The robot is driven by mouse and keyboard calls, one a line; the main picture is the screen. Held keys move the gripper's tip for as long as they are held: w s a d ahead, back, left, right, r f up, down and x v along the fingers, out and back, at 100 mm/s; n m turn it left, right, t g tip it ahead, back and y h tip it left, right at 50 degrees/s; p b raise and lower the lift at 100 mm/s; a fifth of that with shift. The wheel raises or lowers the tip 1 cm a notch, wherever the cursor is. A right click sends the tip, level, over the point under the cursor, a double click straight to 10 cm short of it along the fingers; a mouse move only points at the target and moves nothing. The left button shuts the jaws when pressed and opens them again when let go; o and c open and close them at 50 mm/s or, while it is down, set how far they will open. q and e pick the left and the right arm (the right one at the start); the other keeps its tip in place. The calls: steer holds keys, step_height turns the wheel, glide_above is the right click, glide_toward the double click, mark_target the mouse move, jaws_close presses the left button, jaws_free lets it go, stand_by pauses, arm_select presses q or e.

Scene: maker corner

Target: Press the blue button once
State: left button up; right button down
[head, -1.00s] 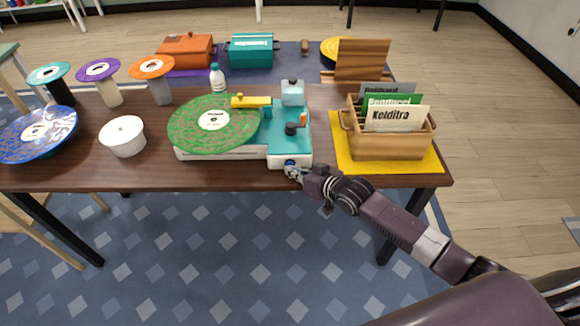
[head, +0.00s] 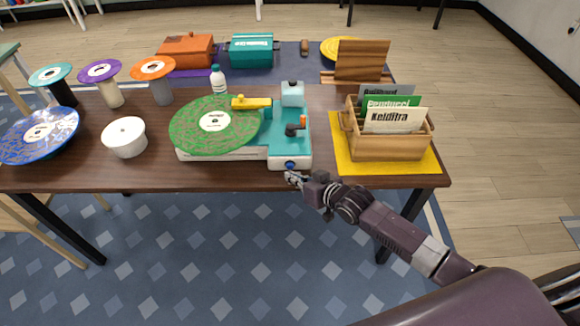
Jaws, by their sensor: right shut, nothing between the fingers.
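The blue button (head: 290,165) is a small round knob on the front face of the white and teal record player (head: 275,148), near its right end. A green record (head: 190,128) lies on the player's turntable. My right gripper (head: 289,176) comes in from the lower right and is shut and empty. Its fingertips are just in front of and below the button, with a small gap visible between them. My left gripper is not in view.
A wooden box of record sleeves (head: 385,145) stands on a yellow mat (head: 350,160) to the right. A white cylinder (head: 125,150) and a blue record (head: 20,152) are on the left.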

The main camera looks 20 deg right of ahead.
steer(key=s+p, duration=0.2)
steer(key=s+a+p, duration=0.1)
steer(key=s, duration=0.2)
steer(key=shift+a+p, duration=0.2)
steer(key=shift+p, duration=0.15)
steer(key=shift+w, duration=0.1)
stand_by(0.5)
steer(key=s+d+f+g+h, duration=0.2)
steer(key=s+d+f, duration=0.2)
steer(key=s+f, duration=0.7)
steer(key=s+d+f+g+h, duration=0.3)
steer(key=s+f, duration=0.4)
steer(key=f, duration=0.7)
steer(key=s+f+g, duration=0.1)
steer(key=s+f, duration=0.3)
steer(key=s, duration=0.6)
steer(key=s+f+g, duration=0.2)
steer(key=s+f, duration=0.2)
steer(key=s, duration=0.6)
steer(key=s+f+g, duration=0.2)
steer(key=s+f, duration=0.2)
steer(key=s, duration=0.6)
steer(key=shift+s+a+f+n, duration=0.25)
steer(key=shift+a+f+n, duration=0.05)
steer(key=shift+f+n, duration=0.1)
